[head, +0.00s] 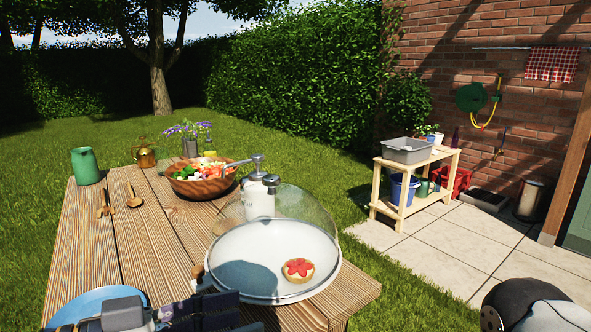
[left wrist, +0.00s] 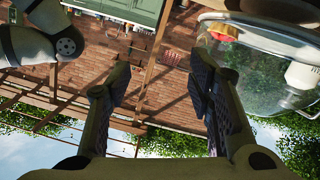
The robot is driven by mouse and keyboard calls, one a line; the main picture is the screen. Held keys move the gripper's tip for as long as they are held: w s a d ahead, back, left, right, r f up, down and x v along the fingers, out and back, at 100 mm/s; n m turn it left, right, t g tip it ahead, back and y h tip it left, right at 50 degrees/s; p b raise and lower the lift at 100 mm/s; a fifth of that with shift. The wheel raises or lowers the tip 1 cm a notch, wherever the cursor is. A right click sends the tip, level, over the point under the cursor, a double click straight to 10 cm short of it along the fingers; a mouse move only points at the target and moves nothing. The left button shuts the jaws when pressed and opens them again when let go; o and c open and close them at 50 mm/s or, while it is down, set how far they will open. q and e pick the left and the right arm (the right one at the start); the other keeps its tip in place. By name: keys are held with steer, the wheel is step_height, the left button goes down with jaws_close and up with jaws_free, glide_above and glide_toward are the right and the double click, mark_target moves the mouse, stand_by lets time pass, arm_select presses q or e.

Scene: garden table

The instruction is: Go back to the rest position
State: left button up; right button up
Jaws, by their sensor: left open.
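My left gripper (head: 205,312) is at the bottom left of the head view, over the table's near edge. In the left wrist view its two dark fingers (left wrist: 160,88) stand apart with nothing between them. A clear dome (head: 282,205) stands over a white round plate (head: 285,245) just beyond and right of the gripper. A tart with a red top (head: 298,270) lies on the plate. The dome shows at the right of the left wrist view (left wrist: 265,68), beside a finger. My right gripper is not in view; a dark part of my right arm shows at bottom right.
The wooden table (head: 145,245) holds a salad bowl (head: 200,188), a white pump bottle (head: 259,200), a green jug (head: 85,166), wooden utensils (head: 105,203) and a blue plate (head: 95,305). Its left middle is clear. A wooden shelf (head: 405,190) stands by the brick wall.

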arm_select(q)
steer(key=s+f+n+g+y, duration=0.2)
steer(key=s+f+n+g, duration=0.15)
steer(key=f, duration=0.65)
steer(key=s+f+n+g+y, duration=0.2)
steer(key=s+f, duration=0.3)
steer(key=f, duration=0.4)
steer(key=s+a+f+n+g+y, duration=0.1)
steer(key=s+a+f+g+y, duration=0.1)
steer(key=s+a+f+y, duration=0.2)
steer(key=s+a+f+n+g+y+p, duration=0.1)
steer(key=s+a+f+y, duration=0.4)
steer(key=s+a+f, duration=0.5)
steer(key=s+a+n+g, duration=0.1)
steer(key=s+g, duration=0.1)
steer(key=s, duration=0.3)
steer(key=shift+s, duration=0.25)
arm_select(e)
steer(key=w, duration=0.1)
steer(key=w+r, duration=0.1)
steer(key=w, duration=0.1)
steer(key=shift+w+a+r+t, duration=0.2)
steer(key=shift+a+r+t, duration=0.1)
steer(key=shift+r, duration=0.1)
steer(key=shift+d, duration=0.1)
